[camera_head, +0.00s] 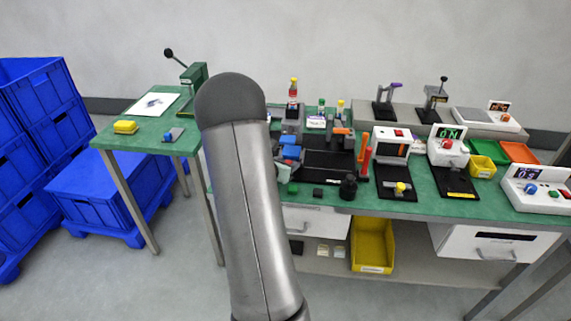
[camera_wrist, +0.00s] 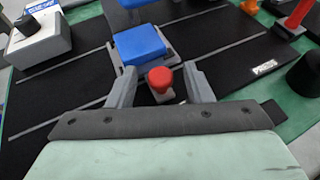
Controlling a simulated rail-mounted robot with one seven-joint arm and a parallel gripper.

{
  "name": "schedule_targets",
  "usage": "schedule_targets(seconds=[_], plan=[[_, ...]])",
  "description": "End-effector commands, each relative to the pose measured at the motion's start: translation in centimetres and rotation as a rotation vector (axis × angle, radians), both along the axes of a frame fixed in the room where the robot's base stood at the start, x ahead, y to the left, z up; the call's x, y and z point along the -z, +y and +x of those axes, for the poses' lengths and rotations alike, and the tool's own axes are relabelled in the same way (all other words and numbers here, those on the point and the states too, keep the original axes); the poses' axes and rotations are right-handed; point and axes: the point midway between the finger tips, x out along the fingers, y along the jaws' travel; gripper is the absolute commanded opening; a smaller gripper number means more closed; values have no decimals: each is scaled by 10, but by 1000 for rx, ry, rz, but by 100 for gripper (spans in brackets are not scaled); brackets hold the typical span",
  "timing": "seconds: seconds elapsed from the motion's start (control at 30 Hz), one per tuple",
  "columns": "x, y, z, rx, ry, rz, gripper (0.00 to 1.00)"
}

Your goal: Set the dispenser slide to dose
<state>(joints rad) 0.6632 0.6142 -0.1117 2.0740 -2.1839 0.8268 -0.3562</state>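In the wrist view a small red knob (camera_wrist: 160,78) on a grey post stands on the black base plate (camera_wrist: 75,93). A blue block (camera_wrist: 139,44) in a grey holder lies just beyond it. I cannot tell for sure which of these parts is the dispenser slide. My gripper (camera_wrist: 159,71) is open, with one finger on each side of the red knob and a visible gap on both sides. In the head view my arm covers much of this spot; blue blocks (camera_head: 291,152) show just right of it, and the red knob cannot be made out.
On the black plate are grey lines and a second blue part (camera_wrist: 133,3). A grey box with a black knob (camera_wrist: 28,27) stands at the left. A red upright post (camera_wrist: 296,14) and a black round knob (camera_wrist: 306,72) stand at the right. Open black surface lies between.

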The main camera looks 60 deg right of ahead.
Motion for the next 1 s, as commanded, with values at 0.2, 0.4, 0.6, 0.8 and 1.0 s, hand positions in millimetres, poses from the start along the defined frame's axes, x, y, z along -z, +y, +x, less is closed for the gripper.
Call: schedule_targets(seconds=[0.2, 0.4, 0.6, 0.8, 1.0], plan=[[-2, 7, 1, -2, 0, 0, 46], [-16, 41, -1, -5, -2, 0, 46], [-36, 88, -5, -5, -2, 0, 46], [-54, 129, -7, -5, -3, 0, 46], [-64, 153, -10, -1, -2, -1, 46]])
